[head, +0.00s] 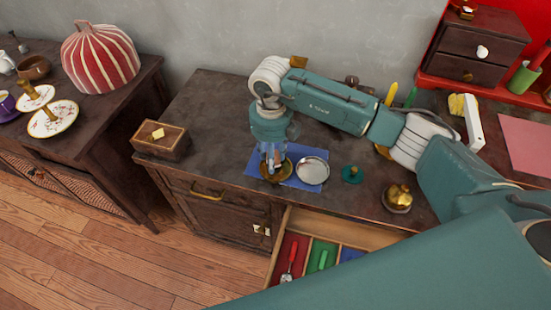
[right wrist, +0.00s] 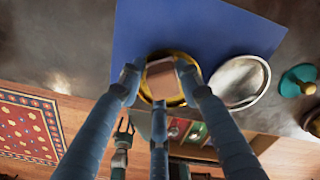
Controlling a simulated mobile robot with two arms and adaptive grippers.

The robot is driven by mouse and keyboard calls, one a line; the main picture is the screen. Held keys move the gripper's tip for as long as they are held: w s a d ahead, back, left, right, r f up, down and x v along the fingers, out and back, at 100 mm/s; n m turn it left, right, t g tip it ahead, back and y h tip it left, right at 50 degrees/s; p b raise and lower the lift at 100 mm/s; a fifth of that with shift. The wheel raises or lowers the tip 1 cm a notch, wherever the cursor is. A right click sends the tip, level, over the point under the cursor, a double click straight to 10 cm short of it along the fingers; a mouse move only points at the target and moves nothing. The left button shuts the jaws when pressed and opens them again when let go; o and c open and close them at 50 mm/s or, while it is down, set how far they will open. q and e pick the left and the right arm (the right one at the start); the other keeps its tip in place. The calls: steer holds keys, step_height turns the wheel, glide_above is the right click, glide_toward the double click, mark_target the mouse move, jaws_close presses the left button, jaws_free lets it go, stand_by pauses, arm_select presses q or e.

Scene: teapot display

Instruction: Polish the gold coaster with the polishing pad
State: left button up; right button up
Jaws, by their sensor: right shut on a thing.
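The gold coaster (head: 285,175) lies on the blue mat (head: 256,157) at the cabinet's front edge. It also shows in the right wrist view (right wrist: 146,96), partly hidden by the pad and fingers. My right gripper (head: 271,162) points down over the gold coaster. It is shut on the polishing pad, a small brownish block (right wrist: 163,78), which sits over the coaster's middle. Whether the pad touches the coaster is hard to tell. My left gripper (right wrist: 122,130) shows small and low in the right wrist view, empty, its fingers apart; it is not seen in the head view.
A silver coaster (head: 313,171) lies right beside the gold one. A teal lid-like piece (head: 352,174) and a brass-topped piece (head: 398,197) stand further right. A wooden box (head: 160,141) is at left. An open drawer (head: 335,228) with coloured compartments juts out in front.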

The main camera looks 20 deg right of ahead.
steer(key=shift+s+a+f, duration=0.15)
steer(key=shift+s+a, duration=0.4)
steer(key=shift+s, duration=0.1)
steer(key=shift+s+d+p, duration=0.5)
steer(key=shift+s+d, duration=0.1)
steer(key=shift+s, duration=0.05)
arm_select(q)
steer(key=shift+s+a+r, duration=0.5)
steer(key=shift+r, duration=0.05)
arm_select(e)
step_height(320, 180, up, 5)
steer(key=p, duration=0.3)
steer(key=shift+w+r, duration=0.15)
steer(key=shift+r, duration=0.05)
arm_select(q)
step_height(320, 180, up, 4)
steer(key=shift+s+a+f+p, duration=0.1)
steer(key=shift+a+p, duration=0.05)
steer(key=shift+p, duration=0.35)
arm_select(e)
steer(key=shift+r, duration=0.45)
steer(key=shift+r, duration=0.1)
